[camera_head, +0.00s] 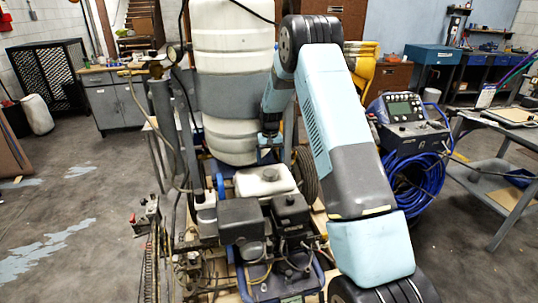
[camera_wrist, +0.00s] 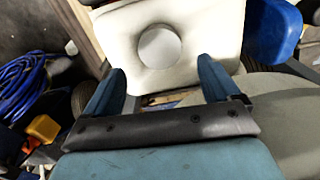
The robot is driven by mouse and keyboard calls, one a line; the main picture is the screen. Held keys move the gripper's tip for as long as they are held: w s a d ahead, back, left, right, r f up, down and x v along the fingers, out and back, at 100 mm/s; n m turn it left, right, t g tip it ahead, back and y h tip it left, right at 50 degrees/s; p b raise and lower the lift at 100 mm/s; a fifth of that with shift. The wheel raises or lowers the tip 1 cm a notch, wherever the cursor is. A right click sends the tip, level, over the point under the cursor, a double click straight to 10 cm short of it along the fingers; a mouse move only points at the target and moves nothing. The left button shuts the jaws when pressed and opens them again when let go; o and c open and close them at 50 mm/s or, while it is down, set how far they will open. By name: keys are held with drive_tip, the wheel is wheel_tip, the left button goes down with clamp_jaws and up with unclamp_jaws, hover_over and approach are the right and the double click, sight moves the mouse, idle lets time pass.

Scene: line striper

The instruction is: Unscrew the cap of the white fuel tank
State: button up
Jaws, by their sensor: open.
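The white fuel tank (camera_head: 263,183) sits on top of the engine in the middle of the head view, below the tall white and grey tank. Its round cap (camera_head: 269,174) is on its top face. In the wrist view the pale cap (camera_wrist: 159,46) sits in the middle of the white fuel tank (camera_wrist: 205,22). My gripper (camera_head: 268,156) is above the tank in the head view. In the wrist view its two blue fingers (camera_wrist: 160,82) are apart and empty, with the cap beyond the gap between their tips. The fingers do not touch the cap.
The tall white and grey tank (camera_head: 231,40) stands right behind the fuel tank. The dark engine parts (camera_head: 243,218) lie in front. A control box with coiled blue hose (camera_head: 405,185) is at the right. A workbench (camera_head: 500,165) stands farther right. Floor at the left is open.

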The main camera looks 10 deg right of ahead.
sight(270, 172)
drive_tip(key=shift+f, duration=3.75)
drive_tip(key=shift+r, duration=0.1)
drive_tip(key=shift+c, duration=0.3)
drive_tip(key=c, duration=1)
drive_tip(key=shift+n, duration=1.7)
drive_tip(key=shift+c, duration=0.2)
drive_tip(key=n, duration=0.2)
drive_tip(key=shift+n, duration=0.8)
